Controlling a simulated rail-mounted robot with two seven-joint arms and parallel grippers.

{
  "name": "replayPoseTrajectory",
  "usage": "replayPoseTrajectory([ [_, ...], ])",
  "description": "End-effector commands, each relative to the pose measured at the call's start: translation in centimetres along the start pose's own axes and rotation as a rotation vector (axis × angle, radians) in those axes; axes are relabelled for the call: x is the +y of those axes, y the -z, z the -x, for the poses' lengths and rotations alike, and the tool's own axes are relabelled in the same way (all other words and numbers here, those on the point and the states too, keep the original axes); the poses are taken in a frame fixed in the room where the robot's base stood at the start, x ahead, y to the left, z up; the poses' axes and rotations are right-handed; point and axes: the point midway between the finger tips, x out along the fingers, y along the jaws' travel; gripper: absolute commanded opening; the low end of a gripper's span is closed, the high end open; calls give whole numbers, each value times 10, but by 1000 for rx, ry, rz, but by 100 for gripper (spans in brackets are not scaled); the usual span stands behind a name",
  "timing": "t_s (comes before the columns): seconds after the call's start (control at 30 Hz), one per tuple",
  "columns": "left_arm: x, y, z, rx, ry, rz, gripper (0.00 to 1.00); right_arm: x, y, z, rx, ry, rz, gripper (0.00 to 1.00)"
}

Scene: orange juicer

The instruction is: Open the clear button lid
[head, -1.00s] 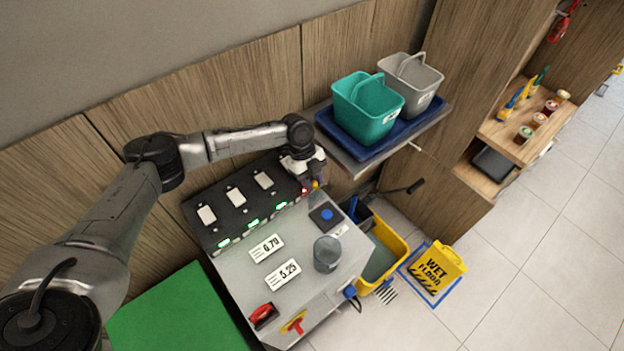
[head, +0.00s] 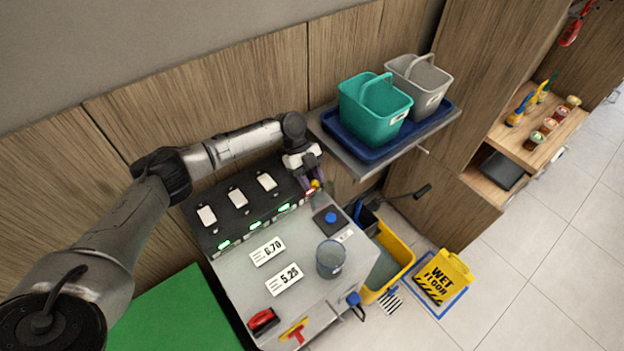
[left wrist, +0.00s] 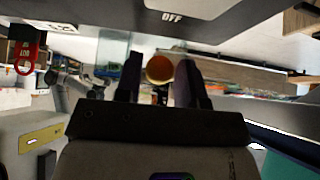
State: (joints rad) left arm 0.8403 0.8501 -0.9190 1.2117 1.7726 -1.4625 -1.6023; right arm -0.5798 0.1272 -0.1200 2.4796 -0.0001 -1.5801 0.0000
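The machine's sloping grey panel (head: 240,285) carries a blue round button (head: 331,217) on a dark square plate. A clear cylindrical cover (head: 330,259) stands on the panel below that button, closed at its base as far as I can see. I cannot tell what lies under it. My left gripper (head: 316,188) is at the panel's upper right corner, by a small yellow-orange knob and a red light, apart from the clear cover. In the left wrist view the fingers of my left gripper (left wrist: 160,80) are spread, with a round orange-yellow thing (left wrist: 160,69) showing between them. My right gripper is out of view.
A dark strip (head: 240,205) with white switches and green displays runs along the panel's back. A shelf with a teal bucket (head: 374,110) and a grey bucket (head: 420,85) is just right of my gripper. A red switch (head: 263,321) sits at the front.

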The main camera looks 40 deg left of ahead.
Motion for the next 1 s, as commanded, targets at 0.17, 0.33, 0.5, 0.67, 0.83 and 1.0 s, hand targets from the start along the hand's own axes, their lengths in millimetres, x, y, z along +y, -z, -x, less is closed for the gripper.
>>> replayPoseTrajectory([
  [0.17,0,0,0,-1,0,0,52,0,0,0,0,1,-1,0],
  [0.33,0,0,0,-1,0,1,52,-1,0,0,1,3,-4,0],
  [0.5,0,0,7,-2,1,1,52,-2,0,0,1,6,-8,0],
  [0.67,-1,0,32,-2,4,1,52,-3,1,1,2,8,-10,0],
  [0.83,-1,0,64,-2,3,1,52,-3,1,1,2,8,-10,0],
  [1.0,0,0,92,-1,3,1,52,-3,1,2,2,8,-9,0],
])
